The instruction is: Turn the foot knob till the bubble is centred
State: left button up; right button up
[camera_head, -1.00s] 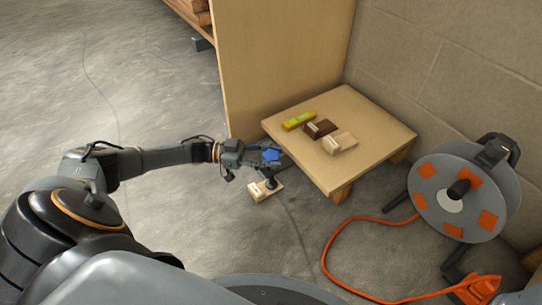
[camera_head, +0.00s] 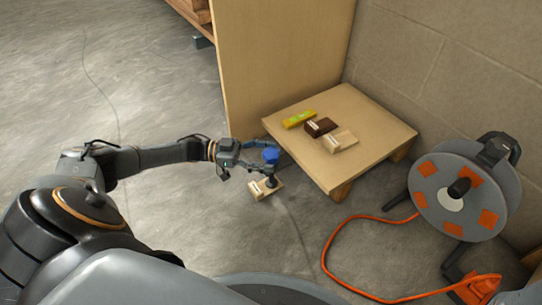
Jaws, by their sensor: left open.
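A blue foot knob (camera_head: 271,155) sits below the left corner of a low wooden table (camera_head: 372,118), above a dark foot (camera_head: 271,182) on a pale wood block (camera_head: 258,190). My left gripper (camera_head: 264,161) is open, with its fingers near the knob, one above and one below it in the picture; contact cannot be told. A yellow-green spirit level (camera_head: 299,119) lies on the tabletop. Its bubble is too small to read. My right gripper is not in view.
A dark brown block (camera_head: 320,127) and a pale block (camera_head: 340,142) lie beside the level. A plywood panel (camera_head: 275,60) stands behind the table, and a block wall (camera_head: 440,70) at right. A cable reel (camera_head: 436,203) with orange cable (camera_head: 328,262) stands at the right front.

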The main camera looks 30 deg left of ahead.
pick_arm(q)
jog(key=v, duration=1)
jog(key=shift+s+a, duration=0.15)
jog(key=shift+a, duration=0.1)
jog(key=shift+f, duration=0.1)
